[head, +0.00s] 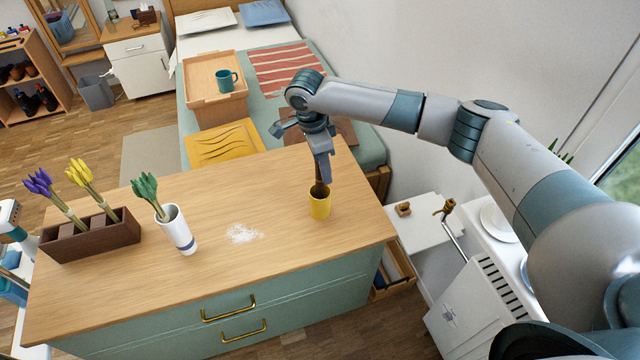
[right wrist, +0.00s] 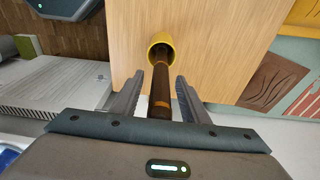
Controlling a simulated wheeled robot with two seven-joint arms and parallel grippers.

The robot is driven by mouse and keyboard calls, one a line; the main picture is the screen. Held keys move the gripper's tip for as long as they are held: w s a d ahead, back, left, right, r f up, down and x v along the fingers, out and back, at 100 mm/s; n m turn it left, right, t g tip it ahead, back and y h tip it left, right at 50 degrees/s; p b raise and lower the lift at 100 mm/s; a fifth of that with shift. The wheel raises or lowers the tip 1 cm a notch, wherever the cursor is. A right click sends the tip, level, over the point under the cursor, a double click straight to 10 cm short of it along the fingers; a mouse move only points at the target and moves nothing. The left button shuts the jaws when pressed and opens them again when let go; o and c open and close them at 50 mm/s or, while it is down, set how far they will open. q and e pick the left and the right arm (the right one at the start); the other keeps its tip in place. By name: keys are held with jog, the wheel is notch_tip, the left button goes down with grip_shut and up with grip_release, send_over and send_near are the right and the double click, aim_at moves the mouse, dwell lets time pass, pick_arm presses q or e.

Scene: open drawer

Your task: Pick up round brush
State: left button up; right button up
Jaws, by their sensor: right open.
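A yellow cup (head: 320,204) stands upright on the wooden dresser top near its right end; it also shows in the right wrist view (right wrist: 161,41). A dark brown handle (right wrist: 160,88), seemingly the round brush, sticks up out of the cup. The brush's lower end is hidden inside the cup. My right gripper (head: 322,172) points down just above the cup. In the right wrist view its open fingers (right wrist: 158,80) are on either side of the handle, with gaps showing.
A white vase (head: 179,230) with green tulips and a brown planter (head: 92,238) with purple and yellow tulips stand at the left. White powder (head: 243,233) lies mid-top. A bed with a tray (head: 215,97) is behind. A white cabinet (head: 480,310) stands at the right.

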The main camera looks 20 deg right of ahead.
grip_shut()
jog(key=shift+r, duration=0.1)
notch_tip(320, 180, up, 17)
jog(key=b, duration=0.4)
jog(key=shift+f, duration=0.2)
jog(key=shift+r, duration=0.65)
